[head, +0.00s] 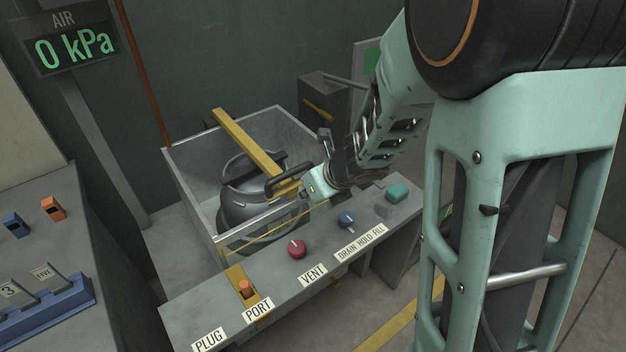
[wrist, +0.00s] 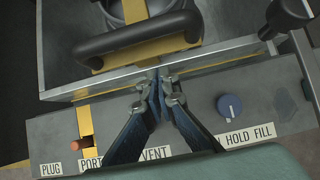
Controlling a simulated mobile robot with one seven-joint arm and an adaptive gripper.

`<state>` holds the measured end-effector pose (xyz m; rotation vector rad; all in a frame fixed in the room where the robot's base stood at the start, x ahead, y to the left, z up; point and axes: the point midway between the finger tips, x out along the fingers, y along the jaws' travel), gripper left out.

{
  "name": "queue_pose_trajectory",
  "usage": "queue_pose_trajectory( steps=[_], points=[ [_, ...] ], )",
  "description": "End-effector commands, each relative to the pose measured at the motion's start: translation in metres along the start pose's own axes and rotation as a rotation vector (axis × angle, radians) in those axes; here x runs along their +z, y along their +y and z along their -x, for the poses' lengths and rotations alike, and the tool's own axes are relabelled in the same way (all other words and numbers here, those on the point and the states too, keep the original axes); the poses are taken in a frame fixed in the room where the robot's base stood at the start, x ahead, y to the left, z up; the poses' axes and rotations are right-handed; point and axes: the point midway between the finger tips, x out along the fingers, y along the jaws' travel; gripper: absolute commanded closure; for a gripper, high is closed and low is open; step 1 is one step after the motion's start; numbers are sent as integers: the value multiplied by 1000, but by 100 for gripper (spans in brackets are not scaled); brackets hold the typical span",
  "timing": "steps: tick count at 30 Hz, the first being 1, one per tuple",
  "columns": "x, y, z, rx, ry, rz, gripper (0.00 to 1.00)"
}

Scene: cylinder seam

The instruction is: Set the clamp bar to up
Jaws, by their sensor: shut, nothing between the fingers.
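The clamp bar (head: 238,132) is a yellow bar lying flat across the open tank, over a grey cylinder (head: 243,205). A black loop handle (head: 284,178) sits at its near end. In the wrist view, the clamp bar (wrist: 133,12) runs away under the handle (wrist: 130,36). My gripper (wrist: 163,78) is shut and empty. Its fingertips are at the tank's near rim, just below and apart from the handle in that picture. In the head view, my gripper's fingertips are hard to make out beside the handle.
An air gauge (head: 73,48) reads 0 kPa. A grey box (head: 325,98) stands behind.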

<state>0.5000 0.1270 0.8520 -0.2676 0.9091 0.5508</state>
Motion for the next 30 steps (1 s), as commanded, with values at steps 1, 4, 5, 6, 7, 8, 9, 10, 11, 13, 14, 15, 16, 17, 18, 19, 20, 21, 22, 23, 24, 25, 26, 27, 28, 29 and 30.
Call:
queue_pose_trajectory(
  steps=[1, 4, 5, 6, 7, 8, 9, 10, 11, 13, 14, 15, 16, 17, 18, 19, 20, 21, 22, 23, 24, 25, 26, 27, 28, 29, 30],
  points=[
    [16, -1, 12, -2, -6, 2, 100],
    [25, -1, 15, -2, -5, 2, 100],
    [27, -1, 16, -2, -6, 2, 100],
    [30, -1, 16, -2, -5, 1, 100],
    [31, -1, 16, -2, -5, 0, 100],
    [32, -1, 17, -2, -5, 0, 100],
    [34, -1, 17, -2, -5, 1, 100],
    [34, -1, 17, -2, -4, 1, 100],
    [35, -1, 17, -2, -4, 1, 100],
    [36, -1, 17, -2, -4, 1, 100],
    [36, -1, 17, -2, -4, 1, 100],
    [36, -1, 17, -2, -5, 0, 100],
    [36, -1, 16, -2, -5, 0, 100],
    [36, -1, 16, -2, -5, 0, 100],
    [36, -1, 16, -2, -5, 0, 100],
    [36, -1, 16, -2, -5, 0, 100],
    [36, -1, 16, -2, -5, 0, 100],
    [36, -1, 16, -2, -5, 0, 100],
    [36, -1, 16, -2, -5, 0, 100],
    [36, -1, 17, -2, -5, 0, 100],
    [36, -1, 17, -2, -5, 0, 100],
    [37, -1, 18, -2, -5, 0, 100],
    [37, -1, 19, -2, -5, 0, 100],
    [39, -1, 21, -2, -5, -1, 100],
    [40, -1, 22, -2, -5, -1, 100],
    [41, -1, 24, -2, -5, -1, 100],
    [44, -1, 27, -2, -6, -1, 100]
  ],
)
